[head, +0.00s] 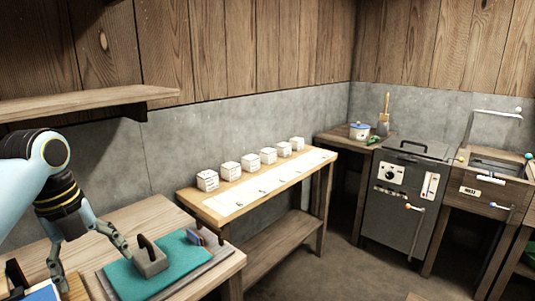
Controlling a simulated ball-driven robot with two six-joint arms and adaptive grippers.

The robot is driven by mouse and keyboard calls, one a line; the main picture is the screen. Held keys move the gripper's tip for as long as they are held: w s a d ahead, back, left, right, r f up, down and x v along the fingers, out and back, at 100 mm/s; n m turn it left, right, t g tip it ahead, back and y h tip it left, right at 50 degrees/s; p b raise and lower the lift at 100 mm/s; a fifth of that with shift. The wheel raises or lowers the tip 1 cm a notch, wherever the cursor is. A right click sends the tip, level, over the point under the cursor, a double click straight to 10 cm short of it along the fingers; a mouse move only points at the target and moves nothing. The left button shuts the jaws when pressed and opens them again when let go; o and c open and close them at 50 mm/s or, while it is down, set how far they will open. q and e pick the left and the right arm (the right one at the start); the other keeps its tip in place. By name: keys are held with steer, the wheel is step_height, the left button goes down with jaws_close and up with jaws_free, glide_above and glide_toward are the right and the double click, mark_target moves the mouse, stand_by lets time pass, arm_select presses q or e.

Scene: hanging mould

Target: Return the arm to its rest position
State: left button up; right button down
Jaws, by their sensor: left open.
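My left arm comes in from the left edge, and its gripper (93,264) hangs down with two grey fingers spread wide. Nothing shows between the fingers. The right-hand finger ends close to a grey block with a dark upright handle (150,262). I cannot tell whether it touches the block. The block stands on a teal mat (183,262) in a shallow tray on the near table. The other finger is over the table's left part, near a blue and white item (42,291) cut by the frame edge. My right gripper is not in view.
A wall shelf (80,103) juts out above my left arm. A narrow bench (228,207) beyond the near table bears a row of several white cubes (229,171). A grey cabinet with a dial (398,199) and a wooden unit (485,190) stand right. Open floor (335,265) lies between.

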arm_select(q)
steer(key=s+d+f+n+t+y, duration=0.1)
steer(key=s+d+f+n, duration=0.15)
steer(key=s+n, duration=0.35)
steer(key=s+d+f+n, duration=0.1)
steer(key=s+f+n, duration=0.2)
steer(key=s+n, duration=0.35)
steer(key=s+d+r+n+t+y, duration=0.1)
steer(key=s+r+n+t, duration=0.15)
steer(key=s+n, duration=1.05)
step_height(320, 180, down, 29)
steer(key=a+g+b, duration=0.2)
steer(key=b, duration=0.4)
steer(key=s+f+g+b, duration=0.1)
steer(key=s+f+b, duration=0.2)
steer(key=s+f, duration=0.7)
steer(key=s+a+f+b, duration=0.1)
steer(key=s+f+b, duration=0.2)
steer(key=s+f, duration=0.7)
step_height(320, 180, down, 6)
steer(key=shift+a+r+g+b, duration=0.2)
steer(key=shift+g+b, duration=0.15)
steer(key=shift+b, duration=0.05)
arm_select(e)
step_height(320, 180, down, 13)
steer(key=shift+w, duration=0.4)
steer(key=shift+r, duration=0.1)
